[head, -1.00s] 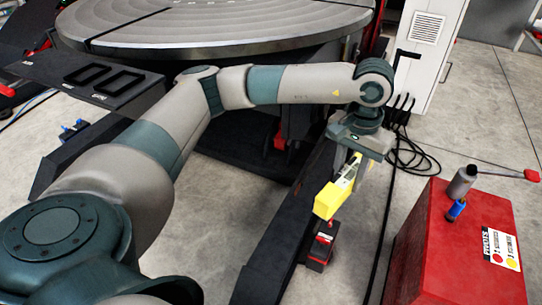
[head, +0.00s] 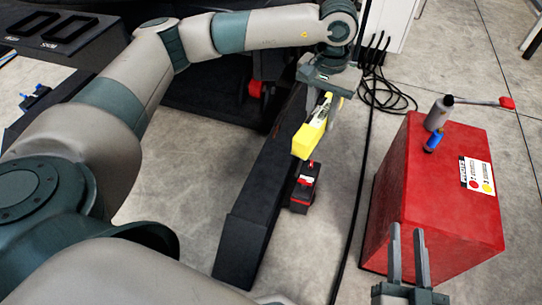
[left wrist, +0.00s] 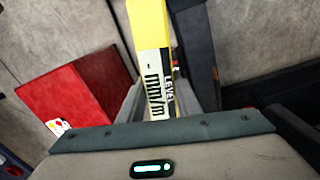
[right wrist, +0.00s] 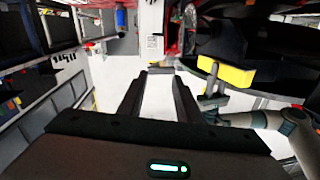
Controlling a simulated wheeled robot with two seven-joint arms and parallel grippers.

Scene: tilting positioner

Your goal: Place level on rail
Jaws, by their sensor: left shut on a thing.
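A yellow level (head: 309,139) with a pale label hangs tilted in my left gripper (head: 330,108), above the floor and beside a long dark beam (head: 262,190) that may be the rail. In the left wrist view the level (left wrist: 148,40) runs up from between the fingers (left wrist: 165,100). The right wrist view shows the level (right wrist: 226,74) at upper right, with the left gripper under it. My right gripper (head: 408,236) is at the lower right in front of the red box, its fingers apart and empty; they also show apart in the right wrist view (right wrist: 156,90).
A red box (head: 420,190) stands at the right with a grey bottle (head: 438,112) and a blue item (head: 434,138) on top. A small red and black object (head: 303,187) sits beside the beam. Cables (head: 385,95) lie on the floor behind.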

